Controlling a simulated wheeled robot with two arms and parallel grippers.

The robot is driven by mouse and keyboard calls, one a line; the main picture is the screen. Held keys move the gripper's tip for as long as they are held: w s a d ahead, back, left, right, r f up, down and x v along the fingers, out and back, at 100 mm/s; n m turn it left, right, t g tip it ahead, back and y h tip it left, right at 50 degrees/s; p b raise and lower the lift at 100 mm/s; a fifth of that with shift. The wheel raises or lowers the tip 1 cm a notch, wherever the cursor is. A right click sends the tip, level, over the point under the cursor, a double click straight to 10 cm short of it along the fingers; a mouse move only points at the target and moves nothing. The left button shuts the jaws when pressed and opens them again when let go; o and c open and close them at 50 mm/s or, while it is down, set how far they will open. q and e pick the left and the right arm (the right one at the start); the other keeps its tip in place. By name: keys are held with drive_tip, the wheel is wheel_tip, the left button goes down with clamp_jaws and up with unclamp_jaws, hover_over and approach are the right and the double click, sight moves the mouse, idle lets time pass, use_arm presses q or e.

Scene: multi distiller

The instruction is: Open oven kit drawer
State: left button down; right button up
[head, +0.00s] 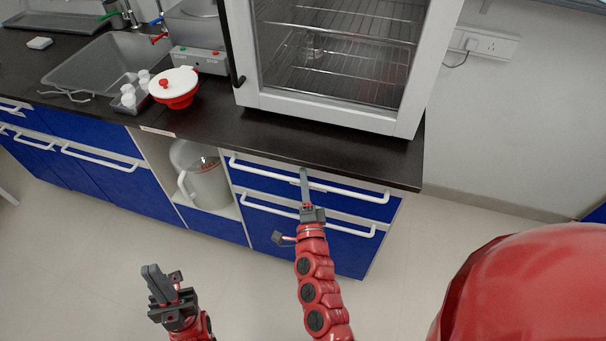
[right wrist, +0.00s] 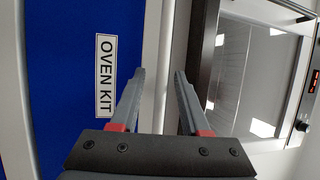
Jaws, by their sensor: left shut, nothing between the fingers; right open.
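The oven kit drawer (head: 270,181) is the upper blue drawer front under the counter, below the glass-doored oven, and looks closed. Its long white handle (head: 350,190) runs along its top. In the right wrist view, a blue front bears a sideways "OVEN KIT" label (right wrist: 105,75). My right gripper (head: 304,175) is open at the middle of the handle. In the wrist view its fingers (right wrist: 160,75) stand either side of a white strip; I cannot tell whether they reach around the handle. My left gripper (head: 155,275) is shut and empty, low over the floor, apart from the cabinets.
A second drawer with a white handle (head: 340,228) lies just below. An open niche with a white jug (head: 207,186) is to the left. The oven (head: 335,115) stands above on the dark counter (head: 250,130). Floor in front is clear.

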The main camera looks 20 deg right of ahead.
drive_tip(key=shift+s, duration=0.15)
drive_tip(key=shift+c, duration=0.6)
clamp_jaws()
idle(0.6)
